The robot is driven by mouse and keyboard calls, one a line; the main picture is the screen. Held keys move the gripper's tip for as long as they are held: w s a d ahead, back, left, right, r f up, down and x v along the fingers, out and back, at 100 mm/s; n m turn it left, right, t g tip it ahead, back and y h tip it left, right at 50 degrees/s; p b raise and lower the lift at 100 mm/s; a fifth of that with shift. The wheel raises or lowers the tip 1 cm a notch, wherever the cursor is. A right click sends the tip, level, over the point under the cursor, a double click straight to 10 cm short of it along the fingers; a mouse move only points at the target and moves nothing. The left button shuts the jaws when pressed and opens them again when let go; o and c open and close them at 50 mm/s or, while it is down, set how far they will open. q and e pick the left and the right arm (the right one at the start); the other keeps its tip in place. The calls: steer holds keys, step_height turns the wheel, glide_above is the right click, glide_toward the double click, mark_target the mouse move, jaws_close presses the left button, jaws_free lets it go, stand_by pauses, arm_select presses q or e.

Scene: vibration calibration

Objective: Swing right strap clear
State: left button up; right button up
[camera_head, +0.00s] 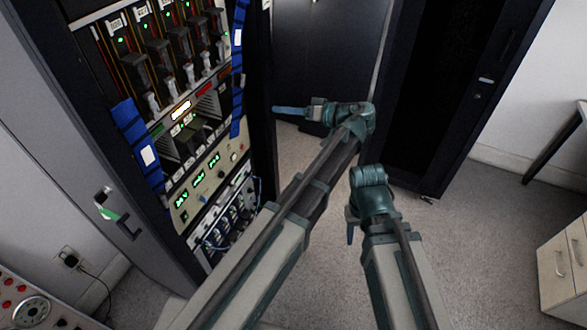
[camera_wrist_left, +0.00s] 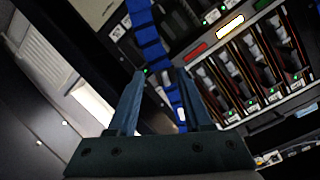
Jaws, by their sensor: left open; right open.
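The right strap (camera_head: 238,75), blue with a white label, runs along the right edge of the rack's front. The left strap (camera_head: 138,143), also blue with a white label, hangs at the rack's left side. My left gripper (camera_head: 277,110) points left, to the right of the right strap's lower part. In the left wrist view its jaws (camera_wrist_left: 162,75) are apart, with a blue strap (camera_wrist_left: 150,42) seen beyond and between them, partly behind one finger. Contact cannot be told. My right gripper (camera_head: 350,236) points down over the floor, away from the rack; its finger gap is hard to see.
The open rack (camera_head: 205,160) holds several lit modules with cables at the bottom. A dark cabinet (camera_head: 455,85) stands at the back right. A drawer unit (camera_head: 563,262) is at the right edge. The grey floor (camera_head: 480,250) is clear between them.

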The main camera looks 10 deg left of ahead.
arm_select(q)
steer(key=s+d+f+m+h+p, duration=0.1)
steer(key=s+d+f+m+h, duration=0.1)
steer(key=s+f+m+h, duration=0.1)
steer(key=s+d+f+m+g+h+p, duration=0.1)
steer(key=s+d+f+m+h, duration=0.2)
steer(key=s+f, duration=0.4)
steer(key=shift+s+f+m+g+h, duration=0.3)
steer(key=shift+s+m+h, duration=0.2)
steer(key=shift+s+h, duration=0.6)
arm_select(e)
steer(key=shift+r, duration=1.05)
arm_select(q)
steer(key=shift+s, duration=0.1)
